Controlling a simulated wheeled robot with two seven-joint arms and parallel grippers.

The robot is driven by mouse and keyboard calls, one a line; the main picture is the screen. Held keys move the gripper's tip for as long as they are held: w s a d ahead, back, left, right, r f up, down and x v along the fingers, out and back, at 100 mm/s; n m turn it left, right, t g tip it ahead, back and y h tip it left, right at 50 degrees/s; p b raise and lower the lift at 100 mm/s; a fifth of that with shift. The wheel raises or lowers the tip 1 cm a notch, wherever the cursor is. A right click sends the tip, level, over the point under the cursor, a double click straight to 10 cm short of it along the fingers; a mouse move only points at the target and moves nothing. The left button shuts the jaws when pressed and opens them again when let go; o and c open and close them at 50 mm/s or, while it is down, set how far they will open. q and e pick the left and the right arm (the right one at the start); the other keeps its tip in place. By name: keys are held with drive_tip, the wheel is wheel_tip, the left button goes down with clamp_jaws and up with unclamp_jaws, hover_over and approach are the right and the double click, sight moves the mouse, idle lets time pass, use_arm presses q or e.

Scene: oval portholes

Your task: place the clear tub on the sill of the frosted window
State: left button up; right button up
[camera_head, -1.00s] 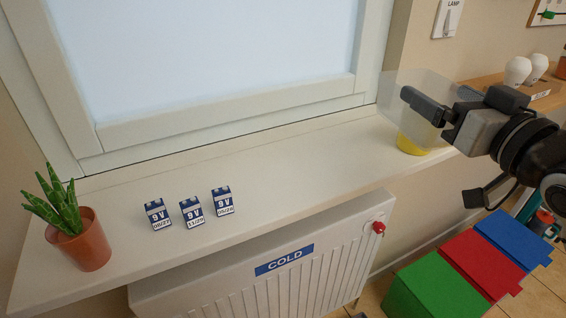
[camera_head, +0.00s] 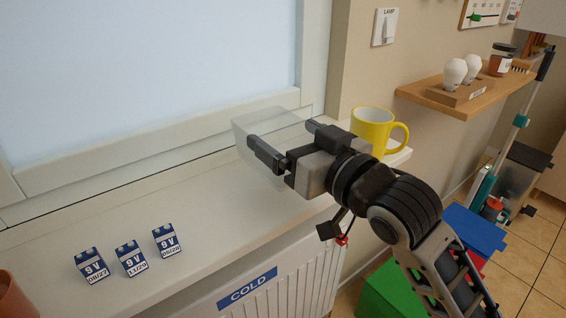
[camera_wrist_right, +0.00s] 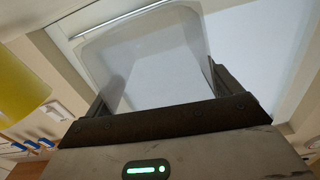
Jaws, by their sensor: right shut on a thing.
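The clear tub (camera_head: 262,125) is see-through and sits between the fingers of my right gripper (camera_head: 287,142), which is shut on it. In the head view it is over the sill, in front of the window frame; I cannot tell whether its base touches the sill. In the right wrist view the tub (camera_wrist_right: 150,60) fills the space between both fingers. The sill (camera_head: 200,205) is a pale ledge under the frosted window (camera_head: 140,60). My left gripper is not in view.
A yellow mug (camera_head: 372,128) stands at the sill's right end, close beside my right gripper. Several 9 V batteries, one a blue-topped battery (camera_head: 130,258), stand at the left. A terracotta pot (camera_head: 14,298) is at the left edge. The sill between the batteries and tub is clear.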

drive_tip(key=f, duration=0.2)
drive_tip(key=a+f, duration=0.1)
drive_tip(key=shift+a+f, duration=0.15)
drive_tip(key=shift+f, duration=0.65)
drive_tip(key=o, duration=0.7)
drive_tip(key=shift+f, duration=0.15)
